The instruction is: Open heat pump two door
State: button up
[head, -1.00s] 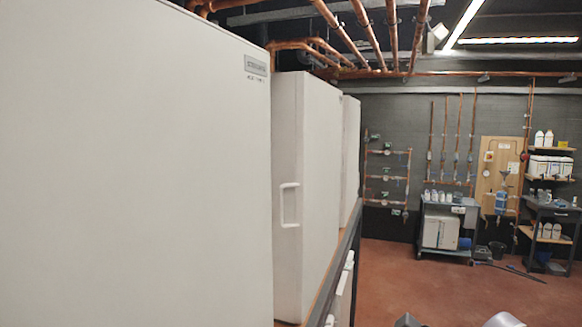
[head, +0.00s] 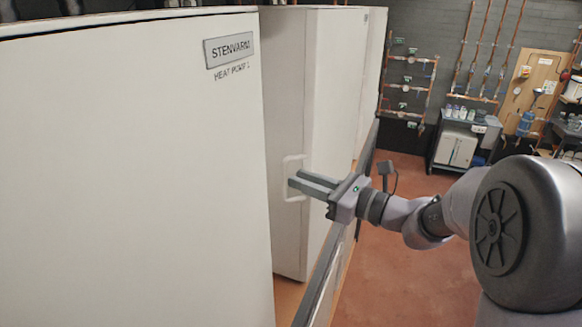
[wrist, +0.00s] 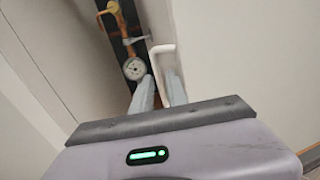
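The second white cabinet (head: 335,110) stands beyond the near one in the head view. Its face carries a pale loop handle (head: 289,165). My gripper (head: 301,184) reaches in from the right, its two fingers at this handle and slightly apart. In the wrist view, the handle (wrist: 163,48) rises beyond my gripper (wrist: 161,85), with its bar appearing between the fingers. I cannot tell whether they touch it. The fingers hide the handle's middle in the head view.
The near cabinet (head: 130,150) fills the left, labelled STENVARM with a heat pump number I cannot read surely. The wrist view shows copper pipes and a gauge (wrist: 134,68) in a dark gap between pale panels. Red floor (head: 400,265) is free at right.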

aim_at(285, 175)
jog(key=shift+w+a+r+p, duration=0.1)
jog(key=shift+w+a+p, duration=0.05)
jog(key=shift+a, duration=0.45)
jog(key=shift+w+a+r+p, duration=0.1)
jog(key=shift+w+a+p, duration=0.05)
jog(key=shift+a, duration=0.45)
jog(key=shift+w+a, duration=0.2)
jog(key=shift+a, duration=0.1)
jog(key=shift+w+a+f, duration=0.1)
jog(key=shift+w+f, duration=0.05)
jog(key=shift+w, duration=0.2)
jog(key=shift+s, duration=0.15)
grip_shut()
